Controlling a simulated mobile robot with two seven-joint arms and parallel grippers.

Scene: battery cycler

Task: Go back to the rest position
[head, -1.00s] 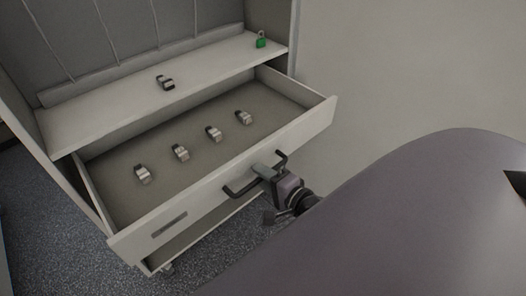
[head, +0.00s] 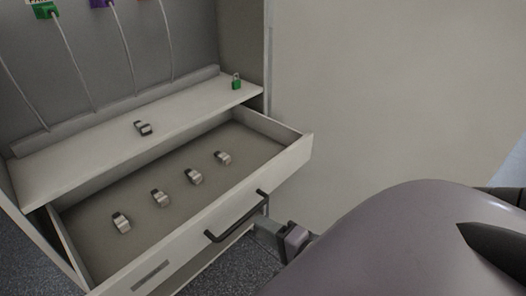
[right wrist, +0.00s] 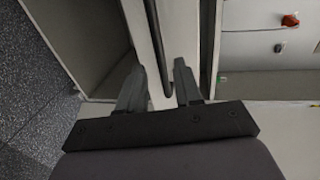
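My right gripper (head: 262,229) is just in front of the pulled-out drawer (head: 290,157), off to the right of its dark bar handle (head: 237,216). In the right wrist view its two fingers (right wrist: 160,66) are spread apart with nothing clamped between them. The handle bar (right wrist: 158,40) shows beyond the fingertips there, and a small gap seems to separate them. My left gripper is not in view.
The open drawer holds several small metal-and-black clips (head: 160,198). On the shelf (head: 80,160) above are another clip (head: 143,128) and a green padlock (head: 236,82). Cables with a green plug (head: 44,9) and a purple plug (head: 100,3) hang behind. Floor right of the cabinet looks clear.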

